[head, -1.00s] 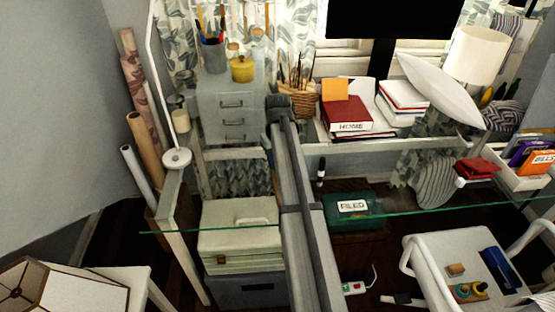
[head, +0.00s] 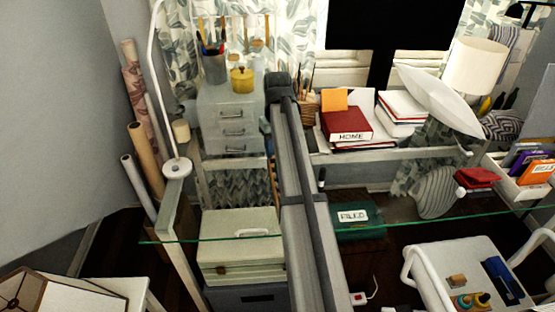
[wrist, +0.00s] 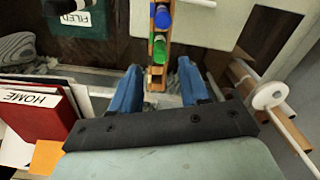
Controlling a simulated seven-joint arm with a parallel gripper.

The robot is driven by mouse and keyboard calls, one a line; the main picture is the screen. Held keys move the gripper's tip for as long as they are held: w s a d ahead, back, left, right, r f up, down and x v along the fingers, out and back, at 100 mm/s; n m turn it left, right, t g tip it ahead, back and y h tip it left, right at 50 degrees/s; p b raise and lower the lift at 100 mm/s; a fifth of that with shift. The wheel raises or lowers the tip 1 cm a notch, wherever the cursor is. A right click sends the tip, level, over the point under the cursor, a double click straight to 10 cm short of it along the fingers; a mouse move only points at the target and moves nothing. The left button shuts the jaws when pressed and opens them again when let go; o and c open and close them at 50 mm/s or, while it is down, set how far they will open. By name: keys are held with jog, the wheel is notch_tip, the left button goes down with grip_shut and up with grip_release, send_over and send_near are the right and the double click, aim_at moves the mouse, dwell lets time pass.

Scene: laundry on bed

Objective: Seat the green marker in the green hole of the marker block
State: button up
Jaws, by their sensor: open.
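In the wrist view a green marker (wrist: 159,50) shows its green end, seen nearly end-on, on a narrow wooden strip that looks like the marker block (wrist: 153,73). A blue marker (wrist: 163,17) is beside it on the strip. I cannot tell how deep the green marker sits, and its hole is hidden. My gripper (wrist: 160,65) is open, its blue fingers apart on either side of the strip near the green marker. I see no contact with it. In the head view my arm hides most of the block and gripper; one blue finger shows beside the arm.
A glass shelf edge (head: 240,238) crosses the head view. A black marker-like object (head: 321,178) stands near the green FILED box (head: 350,234). A red HOME book (head: 346,124) lies right of my arm. A pale drawer unit (head: 215,110) stands to the left.

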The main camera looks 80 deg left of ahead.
jog(key=shift+r, duration=1.45)
